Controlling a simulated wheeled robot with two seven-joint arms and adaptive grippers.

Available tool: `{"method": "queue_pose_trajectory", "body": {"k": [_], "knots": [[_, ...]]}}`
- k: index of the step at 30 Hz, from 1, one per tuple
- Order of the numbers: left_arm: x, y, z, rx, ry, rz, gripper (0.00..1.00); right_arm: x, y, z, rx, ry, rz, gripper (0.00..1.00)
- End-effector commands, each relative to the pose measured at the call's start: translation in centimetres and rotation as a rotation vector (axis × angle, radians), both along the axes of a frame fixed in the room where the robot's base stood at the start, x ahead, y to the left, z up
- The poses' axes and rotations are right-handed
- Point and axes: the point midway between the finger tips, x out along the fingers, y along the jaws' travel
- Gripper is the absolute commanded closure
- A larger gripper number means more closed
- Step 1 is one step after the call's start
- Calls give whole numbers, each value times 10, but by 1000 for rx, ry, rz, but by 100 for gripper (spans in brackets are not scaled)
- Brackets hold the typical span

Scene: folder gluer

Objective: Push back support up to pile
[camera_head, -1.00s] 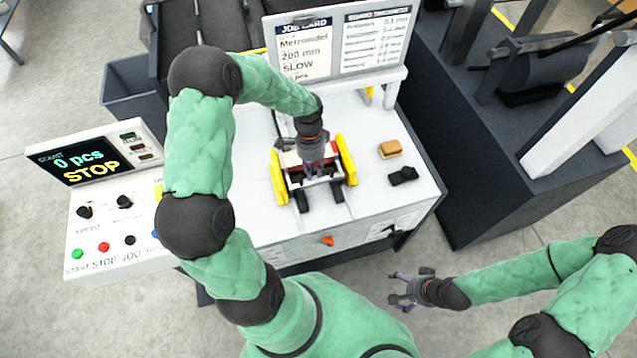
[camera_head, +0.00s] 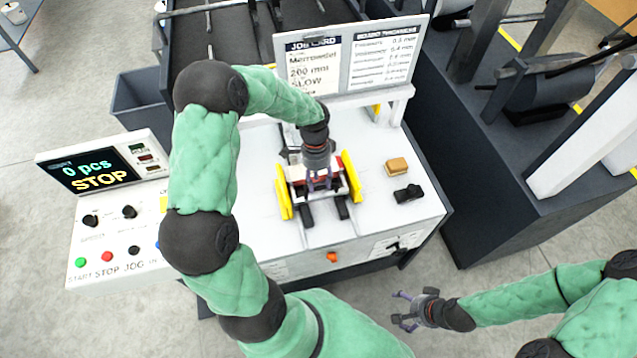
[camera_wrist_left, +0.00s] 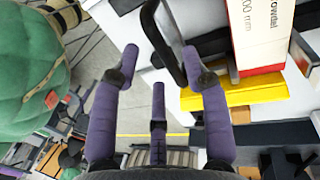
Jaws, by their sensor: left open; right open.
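The pile, red and white carton blanks (camera_head: 298,172), sits in the feeder between two yellow side guides (camera_head: 284,199) (camera_head: 350,176). My left gripper (camera_head: 322,186) is open and points down over the feeder, hiding part of the pile. My right gripper (camera_head: 414,310) is open and empty, in front of the machine.
A tan block (camera_head: 396,166) and a black object (camera_head: 408,193) lie on the white table right of the feeder. A job card board (camera_head: 350,55) stands behind. The control panel (camera_head: 110,215) at left reads 0 pcs, STOP. An orange knob (camera_head: 332,257) is on the front.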

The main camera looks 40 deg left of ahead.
Motion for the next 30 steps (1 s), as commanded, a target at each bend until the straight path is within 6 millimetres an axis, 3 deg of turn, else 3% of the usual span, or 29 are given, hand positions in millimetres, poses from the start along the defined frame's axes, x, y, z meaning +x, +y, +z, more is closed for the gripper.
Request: {"method": "queue_pose_trajectory", "body": {"k": [9,15,30], "knots": [[9,10,62,2,-6,0,54,0,0,0,0,0,0,11],[12,14,89,1,-3,1,54,0,0,0,0,0,0,11],[13,15,99,0,-1,0,54,0,0,0,0,0,0,11]]}}
